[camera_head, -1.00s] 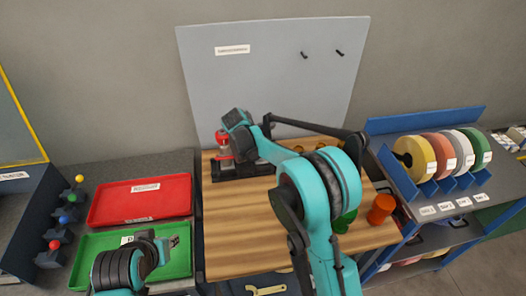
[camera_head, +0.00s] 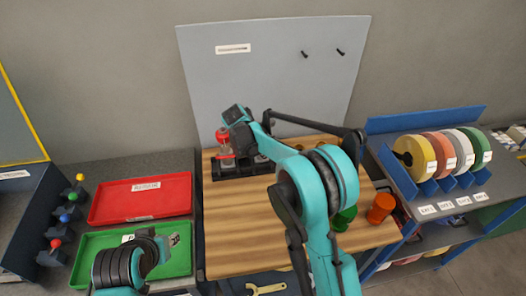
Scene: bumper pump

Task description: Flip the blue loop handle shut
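I cannot make out a blue loop handle in the head view. A bottle-like thing with a red top and a red band (camera_head: 224,147) stands upright in a black holder (camera_head: 233,171) at the back left of the wooden table. My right arm reaches across the table, and its wrist is just right of the red top. My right gripper (camera_head: 248,146) points down behind this bottle's right side; its fingers are mostly hidden and their opening is unclear. My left gripper (camera_head: 174,240) is over the green tray, away from the table; its fingers are too small to read.
A red tray (camera_head: 140,200) and a green tray (camera_head: 95,245) lie on the left counter. An orange cylinder (camera_head: 381,208) and a green thing (camera_head: 344,218) stand at the table's right. Tape rolls (camera_head: 440,155) sit in a blue rack. The table's front left is bare.

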